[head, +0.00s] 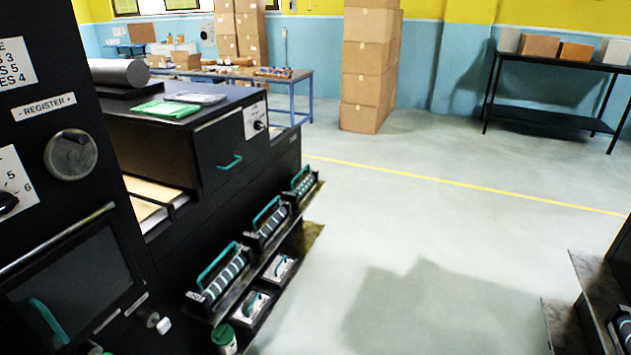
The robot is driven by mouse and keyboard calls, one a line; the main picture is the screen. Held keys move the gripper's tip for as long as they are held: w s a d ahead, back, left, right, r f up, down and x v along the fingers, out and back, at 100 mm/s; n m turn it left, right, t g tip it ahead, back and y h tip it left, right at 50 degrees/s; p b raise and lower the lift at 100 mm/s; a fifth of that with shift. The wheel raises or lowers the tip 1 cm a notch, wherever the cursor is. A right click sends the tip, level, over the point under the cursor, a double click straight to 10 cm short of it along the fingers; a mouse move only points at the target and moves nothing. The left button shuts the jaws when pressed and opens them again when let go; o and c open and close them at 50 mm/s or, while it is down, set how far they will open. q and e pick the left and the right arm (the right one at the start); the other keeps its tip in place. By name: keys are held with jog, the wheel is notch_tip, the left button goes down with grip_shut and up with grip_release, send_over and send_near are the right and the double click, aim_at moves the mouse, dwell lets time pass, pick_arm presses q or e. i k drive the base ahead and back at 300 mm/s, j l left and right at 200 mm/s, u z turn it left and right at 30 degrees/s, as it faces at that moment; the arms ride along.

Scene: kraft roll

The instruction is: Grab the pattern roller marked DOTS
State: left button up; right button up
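Three pattern rollers with teal handles sit in a row along the upper shelf on the side of the black machine. The nearest roller (222,279) is dark with pale bands, the middle roller (270,225) is behind it, and the far roller (303,187) is near the shelf's end. Part of another dark banded roller (623,327) shows on a black rack at the right edge. No DOTS marking is readable on any of them, so I cannot tell which one bears it. Neither of my grippers is in view.
Below the rollers, a lower shelf holds two pale blocks with teal handles (280,268) and a green-lidded container (224,340). The black machine (235,160) fills the left. Open floor (400,240) lies between it and the right rack (590,280). Stacked cartons (366,75) stand behind.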

aim_at(310, 176)
jog(key=i+l, duration=0.15)
jog(key=i, duration=0.3)
jog(key=i+l, duration=0.15)
jog(key=i, duration=0.3)
jog(key=i+l, duration=0.15)
jog(key=i, duration=0.3)
jog(key=i+l, duration=0.15)
jog(key=i, duration=0.3)
